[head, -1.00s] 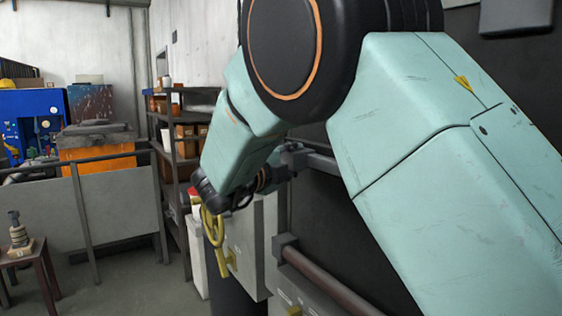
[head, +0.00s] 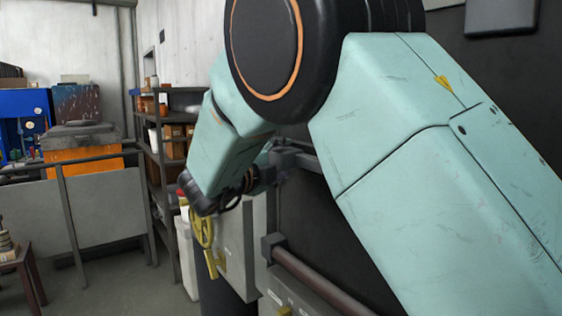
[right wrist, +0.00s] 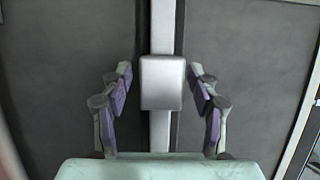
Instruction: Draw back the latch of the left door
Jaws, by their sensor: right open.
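In the right wrist view, a smooth pale grey block (right wrist: 161,83), which looks like the latch, sits on a vertical metal bar (right wrist: 162,25) between two dark door panels (right wrist: 70,60). My right gripper (right wrist: 160,86) is open, with one purple-padded finger on each side of the block. Gaps show between the pads and the block, so neither seems to touch it. In the head view, my right gripper (head: 264,177) is small and partly hidden by my own wrist, close to a dark grey bar on the black front. The block cannot be made out there. My left gripper is not in view.
A yellow handwheel (head: 203,229) and a grey box (head: 238,245) are just below my right wrist. A dark red-brown rail (head: 315,280) runs along the front. Shelves (head: 170,135), an orange-sided machine (head: 82,155) and a grey barrier (head: 100,205) stand at the left.

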